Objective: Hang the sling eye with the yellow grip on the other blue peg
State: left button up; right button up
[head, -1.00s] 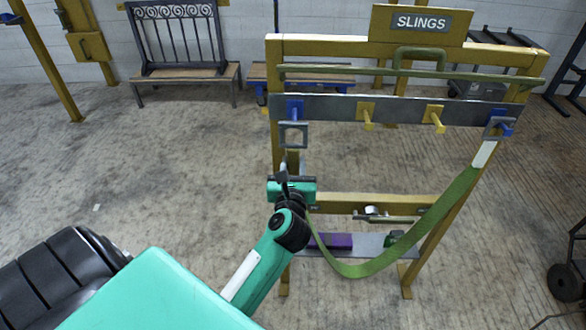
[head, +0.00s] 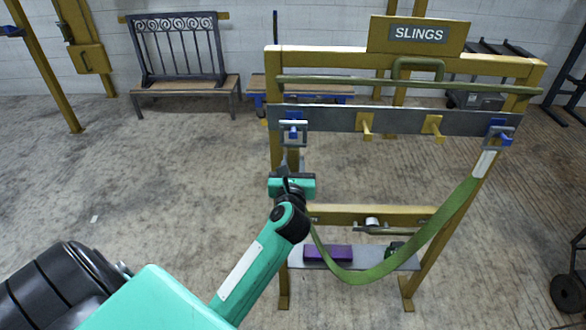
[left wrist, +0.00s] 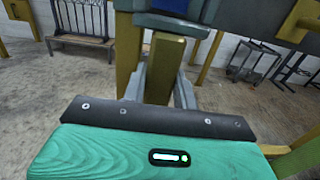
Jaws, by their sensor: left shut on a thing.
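My left gripper (head: 291,166) is shut on the yellow grip (left wrist: 162,68), which shows between its fingers in the left wrist view. In the head view the square metal sling eye (head: 304,140) stands above the gripper, at the left blue peg (head: 293,114). Blue shows above and inside the eye's opening; I cannot tell whether the peg passes through it. The green sling (head: 386,266) droops from the gripper to the right, up to a metal eye (head: 488,140) at the right blue peg (head: 497,123). My right gripper is not in view.
The yellow rack (head: 449,210) carries a SLINGS sign (head: 418,34). Two yellow pegs (head: 366,126) (head: 433,126) stand between the blue ones on the metal rail (head: 399,121). A purple block (head: 327,254) lies on the low shelf.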

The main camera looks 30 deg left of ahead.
pick_arm(q)
jog(key=shift+x, duration=0.85)
jog(key=shift+w+a+f, duration=0.4)
jog(key=shift+w+f, duration=0.15)
jog(key=shift+w, duration=0.1)
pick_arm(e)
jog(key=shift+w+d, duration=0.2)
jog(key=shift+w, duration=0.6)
pick_arm(q)
jog(key=shift+f, duration=0.1)
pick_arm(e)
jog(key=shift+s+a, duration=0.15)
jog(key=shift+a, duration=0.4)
pick_arm(q)
jog(key=o, duration=1.1)
jog(key=shift+o, duration=1.5)
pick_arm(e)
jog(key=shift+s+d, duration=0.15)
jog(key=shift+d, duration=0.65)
